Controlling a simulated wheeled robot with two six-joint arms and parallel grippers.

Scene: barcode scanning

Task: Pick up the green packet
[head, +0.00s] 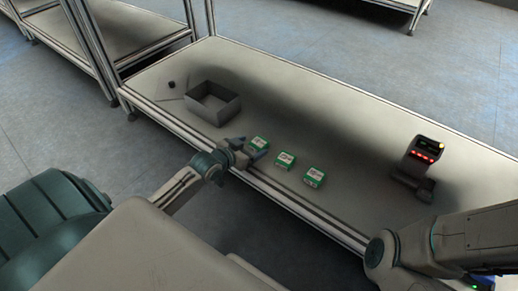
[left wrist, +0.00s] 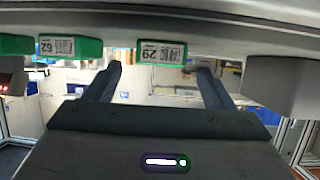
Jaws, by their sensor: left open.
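Three green packets with white labels lie in a row near the table's front edge: the left one (head: 260,143), the middle one (head: 285,160) and the right one (head: 314,176). My left gripper (head: 243,151) is open and empty, at the front edge beside the left packet. In the left wrist view, a green packet (left wrist: 161,53) appears between the two open fingers and beyond their tips, apart from them. Another green packet (left wrist: 70,48) shows left of the fingers, and a third (left wrist: 15,44) at the left edge. My right gripper cannot be made out.
A dark scanner with red lights (head: 424,150) stands at the right. The table (head: 350,130) between packets and scanner is clear.

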